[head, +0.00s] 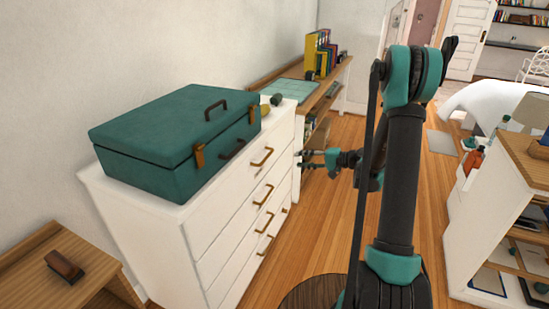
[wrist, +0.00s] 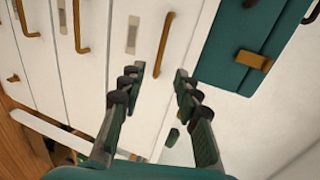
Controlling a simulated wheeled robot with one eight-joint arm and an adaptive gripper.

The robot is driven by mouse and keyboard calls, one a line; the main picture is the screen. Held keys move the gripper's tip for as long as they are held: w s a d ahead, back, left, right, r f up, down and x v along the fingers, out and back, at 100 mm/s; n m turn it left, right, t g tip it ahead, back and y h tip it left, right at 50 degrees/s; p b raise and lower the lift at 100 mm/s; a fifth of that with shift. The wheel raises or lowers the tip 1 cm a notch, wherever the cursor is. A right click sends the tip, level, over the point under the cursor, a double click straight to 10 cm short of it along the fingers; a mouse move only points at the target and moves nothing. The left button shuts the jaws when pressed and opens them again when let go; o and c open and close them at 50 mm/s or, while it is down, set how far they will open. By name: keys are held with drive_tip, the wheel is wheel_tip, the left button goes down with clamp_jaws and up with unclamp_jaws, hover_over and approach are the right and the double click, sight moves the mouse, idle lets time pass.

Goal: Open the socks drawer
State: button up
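A white chest of drawers (head: 224,250) stands against the wall, with several drawers and brass bar handles down its front. The top handle (head: 262,157) also shows in the wrist view (wrist: 163,45), just beyond my fingertips. I cannot tell which drawer is for socks; small label plates (wrist: 131,36) on the fronts are unreadable. The drawers look closed. My gripper (head: 304,159) is in front of the chest near its far end, at about the height of the upper drawers. In the wrist view its two fingers (wrist: 162,78) are spread apart with nothing between them.
A teal case (head: 165,130) lies on top of the chest. A wooden side table (head: 90,275) with a dark brown object (head: 64,266) stands at the near left. A desk with binders (head: 320,55) is behind. Wood floor (head: 325,240) is clear in front of the chest.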

sight(267, 157)
drive_tip(key=shift+y, duration=0.3)
drive_tip(key=x, duration=1.1)
drive_tip(key=w+x, duration=0.1)
drive_tip(key=x, duration=0.5)
drive_tip(key=shift+w+d, duration=0.1)
drive_tip(key=shift+d, duration=0.15)
drive_tip(key=shift+c, duration=0.6)
clamp_jaws()
